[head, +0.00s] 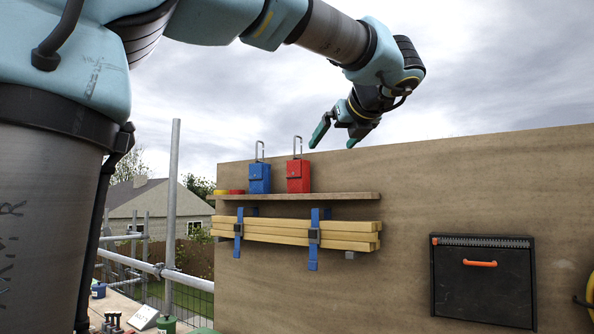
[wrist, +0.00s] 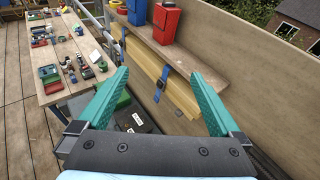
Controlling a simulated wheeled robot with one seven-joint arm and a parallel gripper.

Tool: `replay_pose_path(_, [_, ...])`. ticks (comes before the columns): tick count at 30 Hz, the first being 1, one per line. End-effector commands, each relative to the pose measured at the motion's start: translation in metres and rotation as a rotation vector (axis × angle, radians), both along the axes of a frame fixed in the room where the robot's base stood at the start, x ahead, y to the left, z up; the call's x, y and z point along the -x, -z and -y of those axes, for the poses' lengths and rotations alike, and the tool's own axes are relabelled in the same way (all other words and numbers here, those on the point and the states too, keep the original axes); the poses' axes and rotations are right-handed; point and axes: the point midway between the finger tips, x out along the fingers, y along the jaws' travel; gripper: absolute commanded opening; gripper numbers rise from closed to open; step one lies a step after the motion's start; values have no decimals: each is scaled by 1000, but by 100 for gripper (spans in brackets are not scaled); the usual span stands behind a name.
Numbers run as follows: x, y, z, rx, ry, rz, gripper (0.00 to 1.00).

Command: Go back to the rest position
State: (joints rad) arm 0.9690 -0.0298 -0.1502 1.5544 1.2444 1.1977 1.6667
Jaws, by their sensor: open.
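My gripper (head: 337,134) is up near the top edge of the wooden wall panel in the head view, right of and above the red box. In the wrist view its two green fingers (wrist: 162,105) are spread wide apart. Nothing is between them. My arm reaches out across the top of the head view.
A wooden shelf (head: 335,196) on the panel (head: 400,220) holds a blue box (head: 260,179) and a red box (head: 298,178) with metal loops. Strapped timber (head: 280,231) hangs below. A black case (head: 483,290) is at right. A cluttered workbench (wrist: 60,90) stands left in the wrist view.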

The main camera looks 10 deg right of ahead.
Motion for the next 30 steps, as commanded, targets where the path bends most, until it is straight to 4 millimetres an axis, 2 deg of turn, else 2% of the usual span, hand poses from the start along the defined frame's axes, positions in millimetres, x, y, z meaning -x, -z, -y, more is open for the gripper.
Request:
replay_pose_path(1, [7, -17, 4, -25, 15, 27, 100])
replay_pose_path(3, [12, -29, 6, -53, 24, 52, 100])
replay_pose_path(6, [9, -35, 6, -71, 28, 67, 100])
replay_pose_path(21, [-72, -16, 3, -72, 27, 66, 100])
replay_pose_path(30, [-83, -15, 2, -71, 29, 67, 100])
